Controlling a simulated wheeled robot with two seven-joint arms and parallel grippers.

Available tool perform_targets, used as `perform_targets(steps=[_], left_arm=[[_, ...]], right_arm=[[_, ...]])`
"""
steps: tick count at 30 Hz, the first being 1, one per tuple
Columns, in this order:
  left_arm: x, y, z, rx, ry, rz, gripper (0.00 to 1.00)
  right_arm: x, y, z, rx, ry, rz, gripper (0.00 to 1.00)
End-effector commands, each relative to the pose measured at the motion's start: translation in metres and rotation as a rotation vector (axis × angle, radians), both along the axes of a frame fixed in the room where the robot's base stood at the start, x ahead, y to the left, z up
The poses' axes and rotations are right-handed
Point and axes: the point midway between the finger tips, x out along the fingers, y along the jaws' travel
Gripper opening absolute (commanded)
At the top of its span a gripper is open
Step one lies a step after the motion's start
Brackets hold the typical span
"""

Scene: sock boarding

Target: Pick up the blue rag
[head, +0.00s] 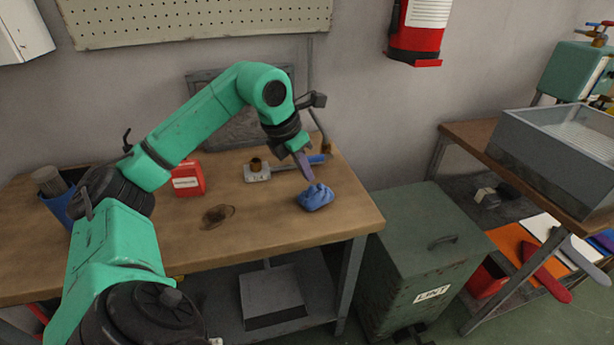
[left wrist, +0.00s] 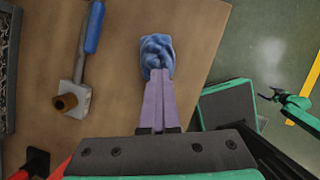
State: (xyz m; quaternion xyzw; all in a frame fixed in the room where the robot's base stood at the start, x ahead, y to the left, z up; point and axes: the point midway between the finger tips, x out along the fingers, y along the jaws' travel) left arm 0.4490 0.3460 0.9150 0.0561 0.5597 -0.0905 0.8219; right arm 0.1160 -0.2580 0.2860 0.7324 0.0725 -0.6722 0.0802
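The blue rag (head: 316,198) is a crumpled bundle at the right end of the wooden table (head: 260,222). It also shows in the left wrist view (left wrist: 157,54) just beyond the fingertips. My left gripper (head: 306,170) points down at it from above. Its purple fingers (left wrist: 159,80) are close together, and their tips meet the near end of the rag, where the cloth is bunched. The fingers look shut on this bit of cloth. The rag still appears to be on or very near the tabletop.
A blue-handled tool with a metal block (head: 257,173) lies behind the rag. A red box (head: 188,179) stands at the back and a dark stain (head: 217,215) marks the tabletop. A green lint bin (head: 425,250) stands right of the table. The tabletop in front of the rag is clear.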

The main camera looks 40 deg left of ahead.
Motion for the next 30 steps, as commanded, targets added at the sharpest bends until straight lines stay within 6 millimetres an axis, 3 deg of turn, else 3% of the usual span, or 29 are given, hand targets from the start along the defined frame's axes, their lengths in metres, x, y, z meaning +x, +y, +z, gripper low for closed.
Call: perform_targets(steps=[1,3,7,12,20,26,27,30], left_arm=[[0.002,-0.001,0.038,-0.004,-0.012,-0.002,0.00],[0.002,-0.001,0.063,-0.003,-0.014,-0.002,0.00],[0.002,0.000,0.096,-0.002,-0.013,-0.003,0.00],[0.001,0.000,0.113,-0.001,-0.009,-0.002,0.00],[0.001,0.000,0.114,-0.001,-0.009,-0.002,0.00],[0.001,0.000,0.114,-0.001,-0.010,-0.002,0.74],[0.001,0.000,0.114,-0.001,-0.010,-0.002,0.80],[0.001,0.000,0.114,-0.001,-0.010,-0.002,0.80]], right_arm=[[0.000,0.000,0.025,0.000,0.001,0.000,1.00],[-0.001,0.000,0.037,0.000,0.002,-0.001,1.00],[-0.001,0.000,0.051,-0.002,0.003,-0.001,1.00],[-0.001,0.000,0.057,0.000,0.002,-0.001,1.00],[0.000,0.001,0.056,0.001,0.002,-0.002,1.00],[-0.001,0.001,0.056,0.001,0.002,-0.002,1.00],[-0.001,0.001,0.056,0.001,0.002,-0.002,1.00],[-0.001,0.001,0.056,0.001,0.002,-0.002,1.00]])
